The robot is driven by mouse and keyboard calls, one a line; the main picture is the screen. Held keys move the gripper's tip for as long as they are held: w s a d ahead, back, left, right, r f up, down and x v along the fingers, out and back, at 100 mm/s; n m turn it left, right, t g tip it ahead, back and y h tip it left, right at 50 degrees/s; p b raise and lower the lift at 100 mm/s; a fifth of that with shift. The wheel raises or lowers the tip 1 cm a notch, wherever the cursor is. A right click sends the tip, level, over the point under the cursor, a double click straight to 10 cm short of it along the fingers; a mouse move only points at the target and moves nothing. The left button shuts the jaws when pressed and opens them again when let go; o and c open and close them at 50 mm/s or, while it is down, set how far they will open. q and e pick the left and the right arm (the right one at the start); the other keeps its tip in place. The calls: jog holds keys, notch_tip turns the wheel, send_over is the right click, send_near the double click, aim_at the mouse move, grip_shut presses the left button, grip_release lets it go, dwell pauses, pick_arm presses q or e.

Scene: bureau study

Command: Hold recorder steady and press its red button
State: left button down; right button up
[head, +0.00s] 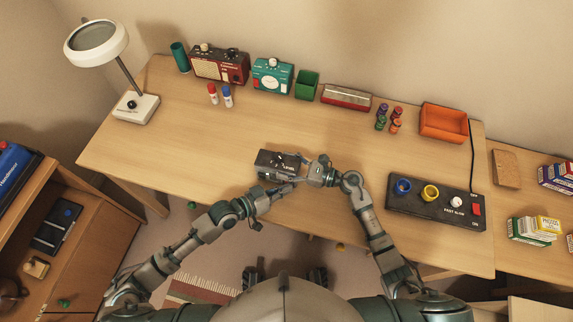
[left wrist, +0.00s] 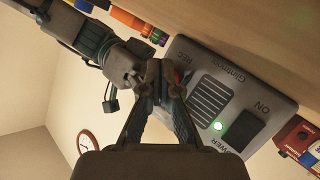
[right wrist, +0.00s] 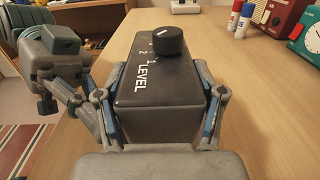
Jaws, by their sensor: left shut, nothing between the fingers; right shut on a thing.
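The recorder (head: 272,164) is a dark grey box near the table's front edge. My right gripper (head: 304,168) is shut on its right end. In the right wrist view the fingers (right wrist: 158,105) clasp both sides of the recorder (right wrist: 150,85), below a black LEVEL knob (right wrist: 170,41). In the left wrist view its face (left wrist: 245,85) shows a grille, a lit green lamp (left wrist: 217,127) and a black switch. The red button (left wrist: 179,76) is mostly hidden behind my left fingertips. My left gripper (left wrist: 162,85) is shut and empty in front of it; I cannot tell whether it touches.
A black control panel (head: 436,208) with knobs lies at the right. A lamp (head: 135,107) stands at the left corner. The table around the recorder is clear.

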jog(key=shift+f, duration=0.1)
dwell(0.3)
pick_arm(q)
jog(key=shift+s+a, duration=0.15)
jog(key=shift+s, duration=0.25)
jog(key=shift+s+a, duration=0.3)
jog(key=shift+s, duration=0.65)
jog(key=shift+s+a, duration=0.35)
jog(key=shift+s, duration=0.65)
jog(key=shift+s+a, duration=0.3)
jog(key=shift+s, duration=0.65)
pick_arm(e)
jog(key=o, duration=1.6)
jog(key=shift+c, duration=0.2)
